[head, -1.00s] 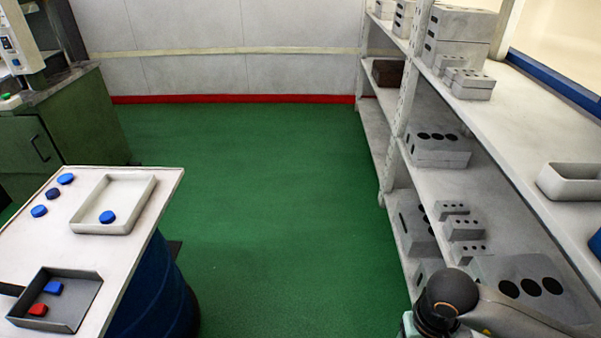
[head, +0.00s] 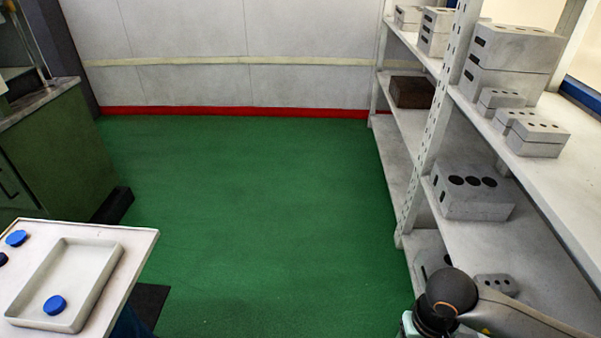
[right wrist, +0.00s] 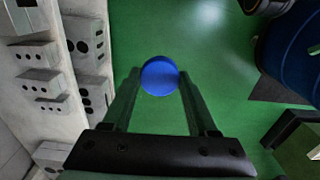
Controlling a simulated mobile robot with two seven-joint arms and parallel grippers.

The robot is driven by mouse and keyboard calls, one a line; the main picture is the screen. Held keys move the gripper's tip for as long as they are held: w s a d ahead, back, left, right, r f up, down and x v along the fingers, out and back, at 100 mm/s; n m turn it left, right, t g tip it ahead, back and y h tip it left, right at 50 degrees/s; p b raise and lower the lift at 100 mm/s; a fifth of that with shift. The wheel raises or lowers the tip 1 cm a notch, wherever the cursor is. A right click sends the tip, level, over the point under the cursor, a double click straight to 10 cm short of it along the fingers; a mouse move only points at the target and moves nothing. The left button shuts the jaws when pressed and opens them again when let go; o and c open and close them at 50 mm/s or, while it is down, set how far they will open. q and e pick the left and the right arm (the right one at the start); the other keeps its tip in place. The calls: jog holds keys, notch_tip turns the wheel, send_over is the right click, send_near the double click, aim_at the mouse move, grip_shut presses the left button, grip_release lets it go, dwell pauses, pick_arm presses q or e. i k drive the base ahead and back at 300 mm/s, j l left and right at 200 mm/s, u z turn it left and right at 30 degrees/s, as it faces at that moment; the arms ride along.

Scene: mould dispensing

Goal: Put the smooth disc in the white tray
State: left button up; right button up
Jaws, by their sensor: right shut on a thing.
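My right gripper (right wrist: 160,88) is shut on a blue disc (right wrist: 160,75), which sits between its fingertips above the green floor in the right wrist view. The face of the held disc looks smooth. The white tray (head: 98,287) lies on the white tabletop at the lower left of the head view, far from my right arm at the lower right. Another blue disc (head: 54,305) lies inside the tray. My left gripper is not in view.
A blue disc (head: 16,238) and part of a darker one (head: 2,258) lie left of the tray. A shelf rack (head: 447,130) with grey blocks stands along the right. A green cabinet (head: 60,150) is at the left. The green floor (head: 250,210) between is clear.

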aim_at(84, 265)
jog(key=i+u, duration=0.15)
jog(key=i, duration=0.4)
jog(key=i+l+u, duration=0.15)
jog(key=i, duration=0.4)
jog(key=u, duration=2.5)
jog(key=i+u, duration=0.25)
jog(key=i, duration=0.25)
